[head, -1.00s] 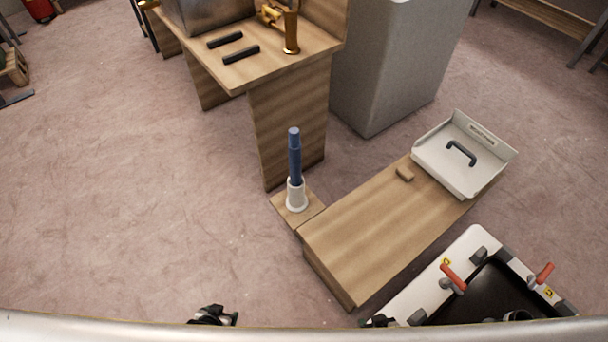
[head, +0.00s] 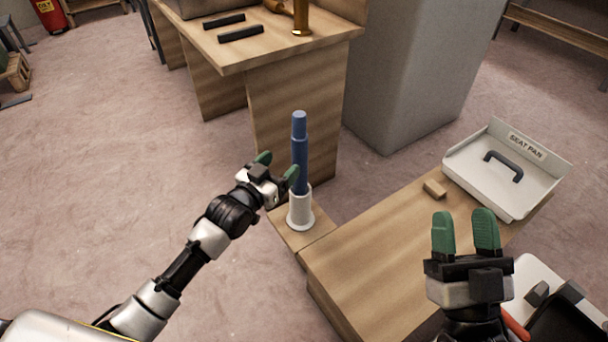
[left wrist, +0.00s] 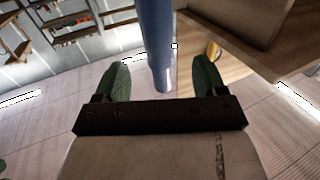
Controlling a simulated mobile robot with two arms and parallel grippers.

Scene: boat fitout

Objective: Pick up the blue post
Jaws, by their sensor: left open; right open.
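The blue post (head: 300,150) stands upright in a white round socket (head: 300,210) on a small wooden ledge. My left gripper (head: 277,165) is open just left of the post, at about the middle of its height. In the left wrist view the post (left wrist: 157,40) shows ahead, between the directions of the two spread green fingers (left wrist: 162,78); I cannot tell whether it is within their reach. My right gripper (head: 465,232) is open and empty above the wooden bench, its green fingers pointing away from me.
The wooden bench (head: 365,250) carries a small wooden block (head: 434,189) and a white seat pan (head: 500,180) with a dark handle. A wooden table (head: 290,100) with two black bars stands behind the post, beside a grey cabinet (head: 410,80).

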